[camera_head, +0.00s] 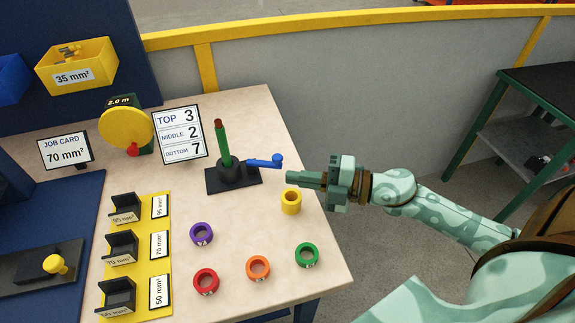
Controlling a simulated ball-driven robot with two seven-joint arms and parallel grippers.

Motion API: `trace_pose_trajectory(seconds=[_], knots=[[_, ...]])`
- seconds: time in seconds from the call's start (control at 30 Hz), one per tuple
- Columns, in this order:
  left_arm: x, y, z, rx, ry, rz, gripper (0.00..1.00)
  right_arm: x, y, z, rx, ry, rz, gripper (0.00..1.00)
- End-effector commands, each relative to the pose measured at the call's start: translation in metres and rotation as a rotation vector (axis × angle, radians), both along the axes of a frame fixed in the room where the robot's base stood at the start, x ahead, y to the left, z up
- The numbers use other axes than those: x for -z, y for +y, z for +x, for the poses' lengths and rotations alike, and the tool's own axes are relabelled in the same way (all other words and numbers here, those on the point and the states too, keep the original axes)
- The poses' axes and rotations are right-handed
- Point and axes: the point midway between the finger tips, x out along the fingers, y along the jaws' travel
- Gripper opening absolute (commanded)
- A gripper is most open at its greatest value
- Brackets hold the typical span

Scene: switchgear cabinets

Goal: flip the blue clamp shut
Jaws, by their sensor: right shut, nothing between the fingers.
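The blue clamp (263,162) is a lever with a round knob at its right end. It sticks out to the right, roughly level, from a black stand (232,176) on the table. A green upright piece (222,145) with a brown tip rises from the stand. My right gripper (290,177) comes in from the right with its fingers shut and empty. Its fingertips are just right of and a little nearer than the blue knob, and they look apart from it. My left gripper is not in view.
A yellow ring (291,203) lies just below my right gripper. Purple (201,234), red (206,281), orange (258,268) and green (307,255) rings lie nearer. A number sign (181,135) stands left of the stand. Black holders sit on a yellow board (153,265).

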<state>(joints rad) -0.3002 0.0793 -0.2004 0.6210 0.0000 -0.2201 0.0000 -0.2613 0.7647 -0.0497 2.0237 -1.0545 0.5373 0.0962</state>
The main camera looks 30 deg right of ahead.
Motion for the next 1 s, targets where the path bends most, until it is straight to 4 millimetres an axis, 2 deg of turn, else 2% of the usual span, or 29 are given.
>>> trace_pose_trajectory(seconds=[0.1,0.33,0.83,1.0], knots=[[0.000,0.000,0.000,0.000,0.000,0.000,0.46,0.000,0.017,0.018,-0.001,-0.005,0.000,0.00],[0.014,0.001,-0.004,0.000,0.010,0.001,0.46,0.012,0.001,0.043,0.002,0.002,0.000,0.00],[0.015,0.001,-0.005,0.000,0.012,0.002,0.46,0.011,-0.004,0.050,0.001,0.001,-0.001,0.00],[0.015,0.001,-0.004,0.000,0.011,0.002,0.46,0.013,-0.015,0.063,0.003,0.001,-0.001,0.00]])
